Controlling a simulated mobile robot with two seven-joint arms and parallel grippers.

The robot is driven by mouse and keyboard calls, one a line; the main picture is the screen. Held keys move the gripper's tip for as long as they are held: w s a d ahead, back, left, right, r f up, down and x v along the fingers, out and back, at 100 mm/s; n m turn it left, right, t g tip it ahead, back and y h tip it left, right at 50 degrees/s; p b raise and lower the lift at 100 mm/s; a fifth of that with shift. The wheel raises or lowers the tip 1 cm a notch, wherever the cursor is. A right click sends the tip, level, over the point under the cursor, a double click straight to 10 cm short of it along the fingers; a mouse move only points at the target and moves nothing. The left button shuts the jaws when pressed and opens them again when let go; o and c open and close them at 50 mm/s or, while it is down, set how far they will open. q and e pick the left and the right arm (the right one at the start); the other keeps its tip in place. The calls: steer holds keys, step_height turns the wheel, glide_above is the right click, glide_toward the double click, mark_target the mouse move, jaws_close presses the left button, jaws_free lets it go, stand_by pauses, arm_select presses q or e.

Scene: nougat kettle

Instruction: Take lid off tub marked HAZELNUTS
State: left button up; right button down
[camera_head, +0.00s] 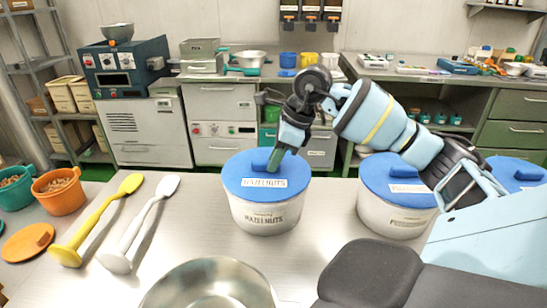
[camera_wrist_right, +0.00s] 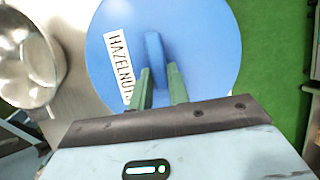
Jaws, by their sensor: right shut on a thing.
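The tub marked HAZELNUTS (camera_head: 266,212) is white and stands upright on the steel table. Its blue lid (camera_head: 248,170) sits on it and has a raised bar handle. My right gripper (camera_head: 276,160) reaches down from above, its green fingers at the handle. In the right wrist view the lid (camera_wrist_right: 200,45) fills the middle, and the right gripper (camera_wrist_right: 160,75) has its fingers on either side of the near end of the handle (camera_wrist_right: 154,48). The lid appears seated on the tub. My left gripper is not in view.
A second white tub with a blue lid (camera_head: 398,182) stands to the right, with another beyond it. A steel bowl (camera_head: 208,285) is in front. A yellow paddle (camera_head: 95,222) and a white paddle (camera_head: 140,222) lie left, near an orange pot (camera_head: 60,192).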

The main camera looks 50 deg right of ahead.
mark_target(267, 163)
steer(key=shift+r, duration=0.35)
steer(key=shift+s+a+r, duration=0.1)
steer(key=shift+a+r, duration=0.05)
steer(key=shift+r, duration=0.45)
steer(key=shift+s+a+r, duration=0.1)
steer(key=shift+a+r, duration=0.05)
steer(key=shift+r, duration=0.4)
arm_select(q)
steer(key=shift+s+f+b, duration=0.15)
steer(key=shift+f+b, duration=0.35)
arm_select(e)
steer(key=s+a+r, duration=0.1)
steer(key=s+a, duration=0.8)
steer(key=a, duration=0.3)
steer(key=shift+s+r, duration=0.15)
steer(key=shift+r, duration=0.1)
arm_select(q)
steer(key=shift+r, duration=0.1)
arm_select(e)
steer(key=shift+a+r, duration=0.1)
